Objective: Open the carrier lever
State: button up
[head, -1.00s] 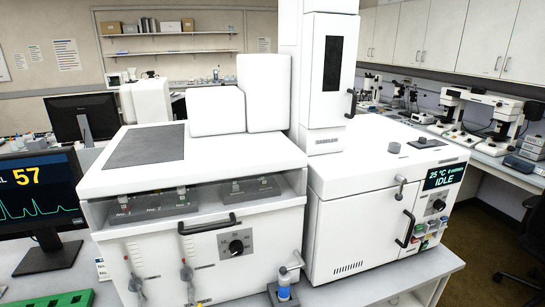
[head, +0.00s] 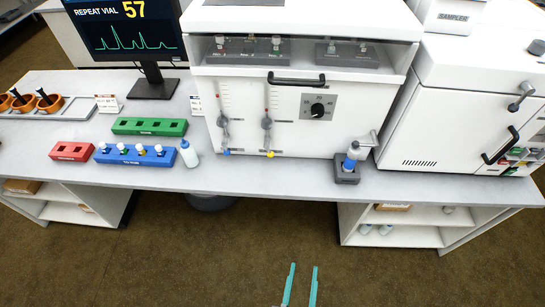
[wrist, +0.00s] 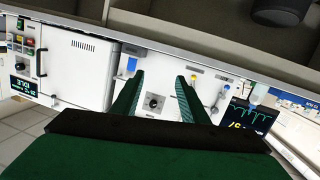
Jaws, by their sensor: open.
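The white instrument's front has two grey levers beside vertical scales. The left lever (head: 223,122) has a blue tip below it and the right lever (head: 267,122) a yellow tip. Both handles look roughly vertical; I cannot read which one is labelled carrier. My gripper (head: 301,284) is open and empty at the bottom of the head view, in front of the bench and apart from it. In the wrist view its dark green fingers (wrist: 158,84) are spread toward the upside-down instrument front, with the yellow tip (wrist: 194,69) just beyond the right finger.
A dial (head: 318,110) and a dark bar handle (head: 296,79) are right of and above the levers. Blue rack (head: 135,155) and squeeze bottle (head: 188,153) are left. Floor before the bench is clear.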

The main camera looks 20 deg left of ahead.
jog(key=w+a+n+y, duration=0.1)
jog(key=w+a+y, duration=0.1)
jog(key=w+a, duration=0.4)
jog(key=w+a+r+n+y, duration=0.1)
jog(key=w+a+n+y, duration=0.1)
jog(key=w+a, duration=0.4)
jog(key=w+a+r+n+y, duration=0.1)
jog(key=w+a, duration=0.5)
jog(key=w, duration=0.6)
jog(key=shift+w+a+y, duration=0.15)
jog(key=shift+w+y, duration=0.05)
jog(key=shift+y, duration=0.4)
jog(key=shift+x, duration=5.1)
jog(key=shift+r, duration=0.1)
jog(key=shift+c, duration=0.2)
grip_shut()
